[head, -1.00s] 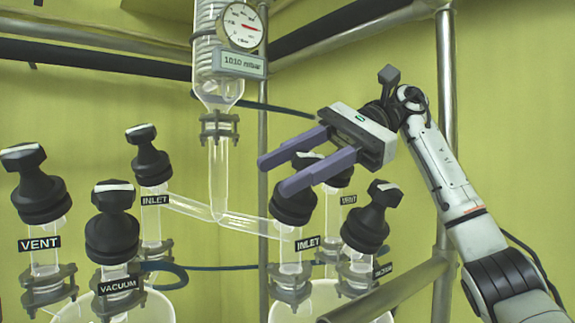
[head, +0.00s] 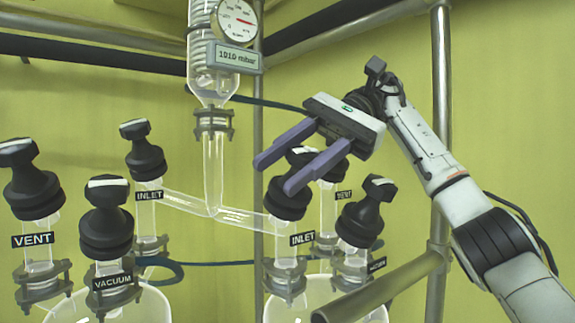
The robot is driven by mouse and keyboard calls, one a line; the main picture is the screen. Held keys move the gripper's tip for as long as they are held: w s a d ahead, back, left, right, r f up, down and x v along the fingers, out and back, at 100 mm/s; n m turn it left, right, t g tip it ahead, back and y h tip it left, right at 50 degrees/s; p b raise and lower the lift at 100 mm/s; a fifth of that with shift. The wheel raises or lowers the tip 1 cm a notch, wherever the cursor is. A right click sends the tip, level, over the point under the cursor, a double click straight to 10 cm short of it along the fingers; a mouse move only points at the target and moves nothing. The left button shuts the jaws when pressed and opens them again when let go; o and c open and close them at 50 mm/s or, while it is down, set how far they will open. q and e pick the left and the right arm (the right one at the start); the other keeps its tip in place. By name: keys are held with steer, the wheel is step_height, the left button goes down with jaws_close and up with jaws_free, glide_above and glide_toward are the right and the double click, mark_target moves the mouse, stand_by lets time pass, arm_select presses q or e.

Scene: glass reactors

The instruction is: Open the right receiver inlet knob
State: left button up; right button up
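The right receiver inlet knob (head: 288,201) is a black knob with a white bar on top, above a glass neck with an INLET label (head: 302,239). My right gripper (head: 271,172) comes in from the right. Its two purple fingers are parallel and apart, with nothing held between them. The fingers are in front of and above the knob and partly hide its top. I cannot tell whether they touch it. My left gripper is not in view.
The right VENT knob (head: 333,170) and right vacuum knob (head: 364,216) stand close by. The left receiver has its own INLET (head: 145,158), VENT (head: 33,185) and VACUUM (head: 106,220) knobs. A condenser with a gauge (head: 237,21) hangs above. Metal rails (head: 385,285) frame the right side.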

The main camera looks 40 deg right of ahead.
steer(key=o, duration=0.4)
steer(key=shift+o, duration=0.2)
steer(key=shift+w+m+t, duration=0.1)
steer(key=shift+m+t, duration=0.2)
steer(key=shift+m, duration=0.1)
